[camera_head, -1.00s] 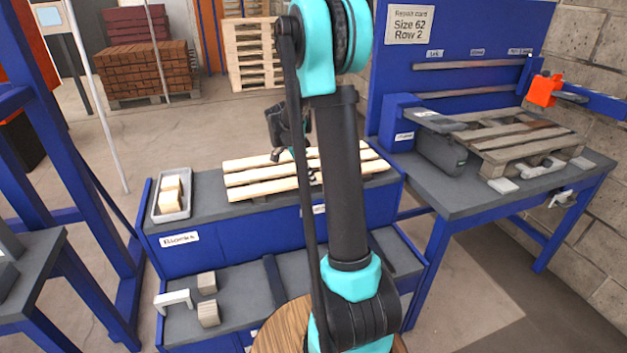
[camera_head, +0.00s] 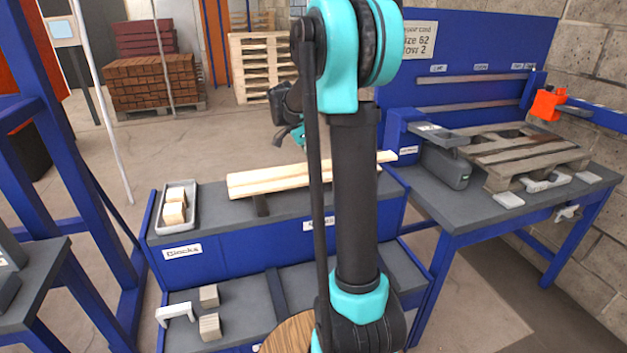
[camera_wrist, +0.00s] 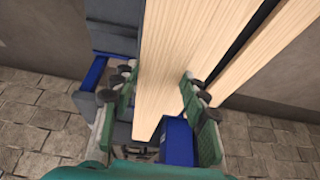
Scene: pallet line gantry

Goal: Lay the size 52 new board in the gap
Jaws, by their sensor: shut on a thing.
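My gripper (camera_wrist: 160,98) is shut on a pale new board (camera_wrist: 178,62), whose near end sticks out between the fingers in the wrist view. A second pale board (camera_wrist: 272,62) lies alongside it, apart. In the head view pale boards (camera_head: 265,179) show above the blue rack (camera_head: 230,235); my arm hides their middle and the fingertips. No size mark is readable on them. The worn pallet (camera_head: 535,153) lies on the right workbench (camera_head: 468,203), with openings between its grey-brown slats.
A grey tray of blocks (camera_head: 162,218) stands on the rack's left end. An orange clamp-like part (camera_head: 546,104) and a dark grey box (camera_head: 446,167) are beside the pallet. A blue frame (camera_head: 100,200) stands at left. Open floor lies behind the rack.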

